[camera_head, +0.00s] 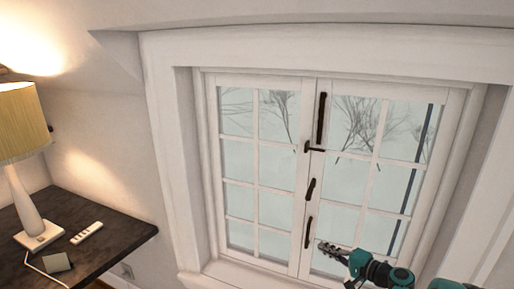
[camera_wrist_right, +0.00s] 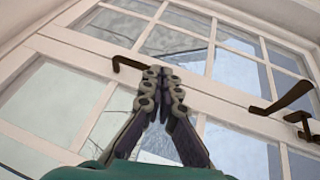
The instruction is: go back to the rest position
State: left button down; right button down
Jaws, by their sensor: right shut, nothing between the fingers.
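My right gripper (camera_head: 322,246) is in front of the lower part of the window (camera_head: 300,180) in the head view, its arm coming in from the bottom right. In the right wrist view my right gripper (camera_wrist_right: 162,74) has its fingertips together with nothing between them. Behind the fingertips there is a dark window handle (camera_wrist_right: 130,64); I cannot tell whether they touch it. Both window panels look closed. My left gripper does not show in either view.
A dark handle with a latch (camera_head: 314,148) and two smaller dark handles (camera_head: 310,188) sit along the middle window frame. On the left a dark table (camera_head: 120,236) holds a lamp (camera_head: 30,215), a white remote-like object (camera_head: 87,232) and a small grey item (camera_head: 57,262).

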jog(key=s+a+r+n+g+h, duration=0.35)
jog(key=s+a, duration=0.65)
jog(key=s, duration=0.4)
jog(key=s+d+f+n+g+h, duration=0.1)
jog(key=s+n+h, duration=0.5)
jog(key=s, duration=1)
notch_tip(320, 180, down, 2)
jog(key=shift+s+d+f+g, duration=0.15)
jog(key=shift+s+d+g, duration=0.1)
jog(key=shift+d+g, duration=0.15)
